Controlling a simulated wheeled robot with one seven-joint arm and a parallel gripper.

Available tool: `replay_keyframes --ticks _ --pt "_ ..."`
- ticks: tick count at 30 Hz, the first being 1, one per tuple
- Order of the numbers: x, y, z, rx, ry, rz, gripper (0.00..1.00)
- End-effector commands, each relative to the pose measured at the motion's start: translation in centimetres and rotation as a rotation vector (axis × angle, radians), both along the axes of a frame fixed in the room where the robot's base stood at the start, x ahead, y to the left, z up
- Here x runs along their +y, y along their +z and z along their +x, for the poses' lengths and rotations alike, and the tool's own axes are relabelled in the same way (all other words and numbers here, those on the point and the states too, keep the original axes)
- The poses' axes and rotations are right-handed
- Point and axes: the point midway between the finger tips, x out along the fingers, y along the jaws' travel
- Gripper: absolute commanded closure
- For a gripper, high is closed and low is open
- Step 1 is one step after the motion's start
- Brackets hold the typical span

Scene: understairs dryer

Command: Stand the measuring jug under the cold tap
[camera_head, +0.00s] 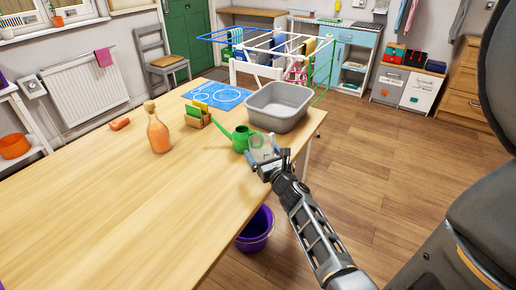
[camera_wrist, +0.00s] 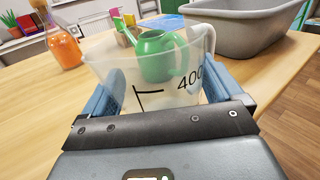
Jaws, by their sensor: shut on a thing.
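The measuring jug (camera_wrist: 125,85) is clear plastic with black marks and "400" on its side. It stands about upright between the two blue fingers of my gripper (camera_wrist: 160,90), which is shut on it. In the head view the jug (camera_head: 266,148) is at the table's right edge, in front of my gripper (camera_head: 265,165). I cannot tell whether its base touches the table. A green watering can (camera_wrist: 155,55) shows behind and through the jug. I cannot make out a cold tap in either view.
On the wooden table (camera_head: 110,200) are a grey basin (camera_head: 278,104), an orange bottle (camera_head: 158,132), a sponge (camera_head: 120,123) and a blue mat (camera_head: 218,95). A purple bucket (camera_head: 257,228) is below the edge. A drying rack (camera_head: 290,50) stands behind. Open floor (camera_head: 390,160) lies right.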

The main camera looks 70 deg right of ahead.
Motion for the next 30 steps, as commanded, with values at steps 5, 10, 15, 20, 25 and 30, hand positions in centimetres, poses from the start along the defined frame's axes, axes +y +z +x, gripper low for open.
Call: replay_keyframes --ticks 5,10,15,20,25,30 --pt "-1.1 0.2 1.0 -0.001 0.0 -0.001 0.4" --pt "-3.2 0.2 2.8 -0.001 -0.001 -0.001 0.4" --pt "-2.9 -1.6 2.6 0.001 0.0 -0.001 0.4" --pt "-2.8 -1.5 2.6 -0.001 0.0 -0.001 0.4" --pt "-2.8 -1.8 2.6 0.001 0.0 -0.001 0.4" --pt "-2.8 -1.8 2.6 0.001 0.0 -0.001 0.0"
